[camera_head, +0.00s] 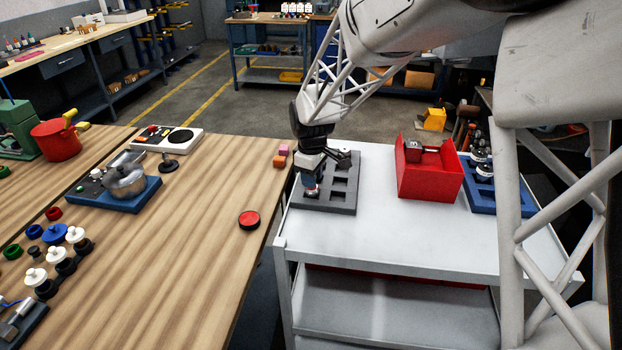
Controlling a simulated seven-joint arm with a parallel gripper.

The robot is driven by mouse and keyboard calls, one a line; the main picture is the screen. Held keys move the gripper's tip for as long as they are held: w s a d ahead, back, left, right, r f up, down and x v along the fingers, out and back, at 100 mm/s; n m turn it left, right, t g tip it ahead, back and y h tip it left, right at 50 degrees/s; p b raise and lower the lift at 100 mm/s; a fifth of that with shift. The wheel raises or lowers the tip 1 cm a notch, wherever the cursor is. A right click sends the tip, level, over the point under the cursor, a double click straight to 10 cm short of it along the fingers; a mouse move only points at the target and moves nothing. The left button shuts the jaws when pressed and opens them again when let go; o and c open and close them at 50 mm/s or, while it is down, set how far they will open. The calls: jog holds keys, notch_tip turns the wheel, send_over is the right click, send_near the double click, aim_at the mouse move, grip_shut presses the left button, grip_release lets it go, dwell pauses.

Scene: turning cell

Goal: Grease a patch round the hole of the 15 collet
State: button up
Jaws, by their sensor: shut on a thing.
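A dark grey tray (345,209) with square pockets lies at the left end of the white cart top. My gripper (311,184) points down over the left part of this tray. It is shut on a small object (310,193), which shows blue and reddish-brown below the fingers. The object is mostly hidden, and I cannot tell if it touches the tray. A small dark and pale part (345,158) stands at the tray's back right. Several other pockets look empty. I cannot read any size marks, so I cannot tell which part is the 15 collet. No grease patch can be made out.
A red open box (430,182) and a blue tray (509,208) with dark bottles stand right on the cart. The wooden table (190,245) at left holds a red puck (249,220) and small blocks (280,160) near its edge. Cart space before the red box is clear.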

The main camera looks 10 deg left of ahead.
jog(key=shift+w+f, duration=0.1)
jog(key=shift+w, duration=0.2)
jog(key=shift+w+r, duration=0.25)
jog(key=shift+w, duration=0.75)
notch_tip(320, 180, up, 8)
jog(key=shift+s+f, duration=0.1)
jog(key=shift+f, duration=0.05)
jog(key=s+a+f, duration=0.2)
jog(key=s+a, duration=0.1)
jog(key=a, duration=0.4)
jog(key=s+a+f, duration=0.2)
jog(key=a+f, duration=0.1)
jog(key=a, duration=0.5)
jog(key=shift+s, duration=0.4)
jog(key=shift+d+f, duration=0.1)
jog(key=shift+f, duration=0.05)
jog(key=shift+f, duration=3)
